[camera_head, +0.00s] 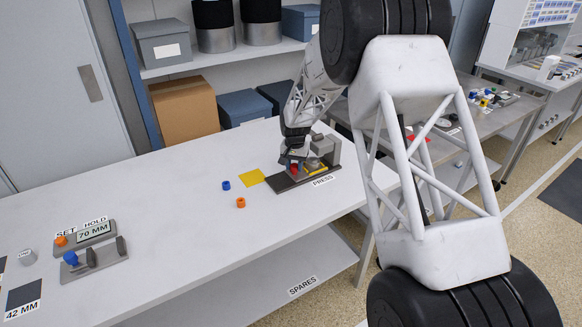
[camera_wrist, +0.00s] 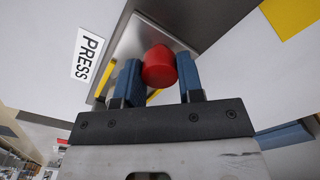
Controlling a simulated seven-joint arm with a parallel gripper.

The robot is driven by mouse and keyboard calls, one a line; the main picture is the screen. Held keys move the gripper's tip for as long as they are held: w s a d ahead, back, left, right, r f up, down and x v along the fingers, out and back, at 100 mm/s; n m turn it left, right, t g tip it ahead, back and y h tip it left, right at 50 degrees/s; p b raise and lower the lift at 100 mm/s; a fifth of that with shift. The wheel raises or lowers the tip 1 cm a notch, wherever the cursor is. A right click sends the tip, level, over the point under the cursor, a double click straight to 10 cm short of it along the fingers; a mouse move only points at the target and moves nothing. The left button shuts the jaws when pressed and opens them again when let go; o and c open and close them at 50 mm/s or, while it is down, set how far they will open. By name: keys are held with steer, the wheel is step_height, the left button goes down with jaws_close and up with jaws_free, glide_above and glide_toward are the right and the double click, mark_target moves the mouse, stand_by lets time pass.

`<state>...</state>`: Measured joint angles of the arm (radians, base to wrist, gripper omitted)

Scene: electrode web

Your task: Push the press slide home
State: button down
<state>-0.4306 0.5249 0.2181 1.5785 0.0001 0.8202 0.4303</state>
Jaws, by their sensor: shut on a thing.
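The press (camera_head: 326,150) stands on the white bench, a grey block on a dark base plate (camera_head: 283,184), with a "PRESS" label at its front edge. My gripper (camera_head: 292,160) is low over the press, at its left part. In the wrist view my gripper (camera_wrist: 159,72) has its two blue fingers on either side of a red knob (camera_wrist: 158,64) and is shut on it. Behind the knob is a grey metal surface of the press (camera_wrist: 150,32) with yellow strips (camera_wrist: 107,76) beside it. The slide's own outline and its travel are partly hidden by the fingers.
A grey fixture with a "70 MM" display (camera_head: 93,234) sits at the bench's left. The bench between them is clear.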

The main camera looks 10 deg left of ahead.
steer(key=c, duration=0.8)
jaws_free()
steer(key=shift+o, duration=0.2)
steer(key=shift+r, duration=3.95)
